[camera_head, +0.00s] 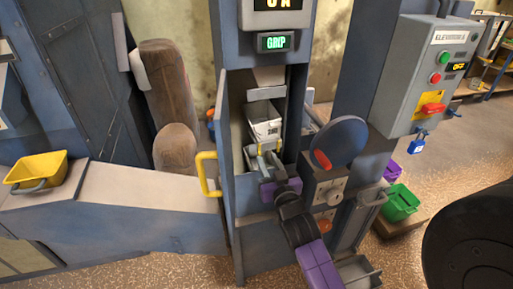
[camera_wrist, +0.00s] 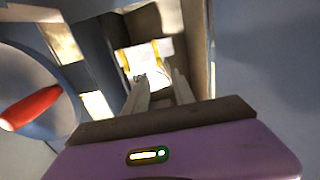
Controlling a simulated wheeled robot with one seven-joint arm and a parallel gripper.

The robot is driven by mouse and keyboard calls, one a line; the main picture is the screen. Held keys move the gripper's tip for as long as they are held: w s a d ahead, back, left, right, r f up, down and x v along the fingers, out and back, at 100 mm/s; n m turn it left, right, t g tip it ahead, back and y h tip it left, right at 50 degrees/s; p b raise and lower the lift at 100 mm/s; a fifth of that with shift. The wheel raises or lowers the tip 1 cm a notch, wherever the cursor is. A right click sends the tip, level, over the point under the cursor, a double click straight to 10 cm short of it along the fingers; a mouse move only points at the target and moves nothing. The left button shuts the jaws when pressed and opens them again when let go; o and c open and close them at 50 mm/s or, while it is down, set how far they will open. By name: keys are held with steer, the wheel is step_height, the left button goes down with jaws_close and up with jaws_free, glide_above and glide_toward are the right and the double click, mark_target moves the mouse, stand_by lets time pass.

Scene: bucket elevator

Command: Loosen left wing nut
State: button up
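A white bucket (camera_head: 264,122) sits inside the open elevator casing, and its pale face shows in the wrist view (camera_wrist: 146,60). Two small yellow pieces are at the bucket's lower edge in the head view, and two yellow strips show on it in the wrist view. Small dark details lie near the fingertips there; I cannot make out which is the left wing nut. My gripper (camera_head: 268,162) reaches through the opening toward the bucket's front. In the wrist view its two fingers (camera_wrist: 160,83) are apart, with no held object visible between them.
The open door with its yellow handle (camera_head: 206,174) stands left of my arm. A blue disc (camera_head: 340,138) with a red handle is close on the right. A grey control box (camera_head: 427,75) is farther right. A yellow bin (camera_head: 36,170) rests on the left housing.

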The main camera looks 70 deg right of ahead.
mark_target(260, 145)
steer(key=p+x, duration=0.1)
steer(key=x, duration=0.6)
steer(key=shift+w, duration=0.1)
jaws_close()
